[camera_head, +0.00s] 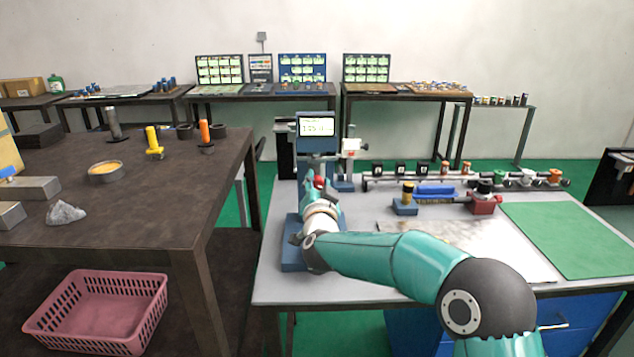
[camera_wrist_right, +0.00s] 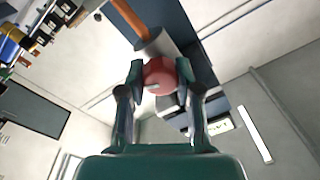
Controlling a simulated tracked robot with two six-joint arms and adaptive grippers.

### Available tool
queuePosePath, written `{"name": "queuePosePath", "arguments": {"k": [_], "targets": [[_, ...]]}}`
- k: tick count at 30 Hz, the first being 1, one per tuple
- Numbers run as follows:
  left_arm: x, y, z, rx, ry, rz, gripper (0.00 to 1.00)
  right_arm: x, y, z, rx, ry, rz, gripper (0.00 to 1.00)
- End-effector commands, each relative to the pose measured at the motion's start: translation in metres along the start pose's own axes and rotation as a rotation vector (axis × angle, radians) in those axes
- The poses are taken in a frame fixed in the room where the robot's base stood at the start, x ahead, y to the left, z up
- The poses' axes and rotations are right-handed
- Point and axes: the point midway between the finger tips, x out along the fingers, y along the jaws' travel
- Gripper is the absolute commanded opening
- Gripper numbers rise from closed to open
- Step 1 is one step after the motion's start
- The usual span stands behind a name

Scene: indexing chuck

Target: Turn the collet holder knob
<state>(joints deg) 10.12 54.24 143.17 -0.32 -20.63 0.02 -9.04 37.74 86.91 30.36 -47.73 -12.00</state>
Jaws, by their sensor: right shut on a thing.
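The red knob (camera_wrist_right: 160,78) is in the middle of the right wrist view, with a short pale mark on its face. My right gripper (camera_wrist_right: 162,72) has one finger on each side of it and is shut on it. A grey cylinder (camera_wrist_right: 152,46) with an orange-brown bar sits behind the knob. In the head view my right gripper (camera_head: 318,188) is at the device on the blue base (camera_head: 292,258), at the left of the light table. A bit of the red knob (camera_head: 319,182) shows there. My arm hides much of the device. My left gripper is not in view.
A display (camera_head: 317,127) stands behind the device. Right of it are a rail with several small parts (camera_head: 440,178), a blue block with a yellow-topped piece (camera_head: 405,204) and a green mat (camera_head: 575,238). A dark table (camera_head: 130,205) stands at left, with a pink basket (camera_head: 100,312) below.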

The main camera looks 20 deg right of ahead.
Motion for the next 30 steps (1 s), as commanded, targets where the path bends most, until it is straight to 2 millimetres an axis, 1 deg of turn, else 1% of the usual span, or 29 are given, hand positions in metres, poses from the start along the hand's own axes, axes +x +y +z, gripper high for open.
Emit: {"name": "queuePosePath", "arguments": {"k": [1, 14, 30], "targets": [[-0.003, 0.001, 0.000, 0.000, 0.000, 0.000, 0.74, -0.001, 0.002, 0.007, -0.046, -0.020, 0.003, 0.00], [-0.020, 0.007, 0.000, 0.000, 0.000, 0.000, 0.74, -0.001, 0.002, 0.007, -0.452, -0.039, -0.014, 0.00], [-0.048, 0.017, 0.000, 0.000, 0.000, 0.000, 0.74, -0.001, 0.002, 0.007, -0.964, -0.062, -0.036, 0.00]]}}
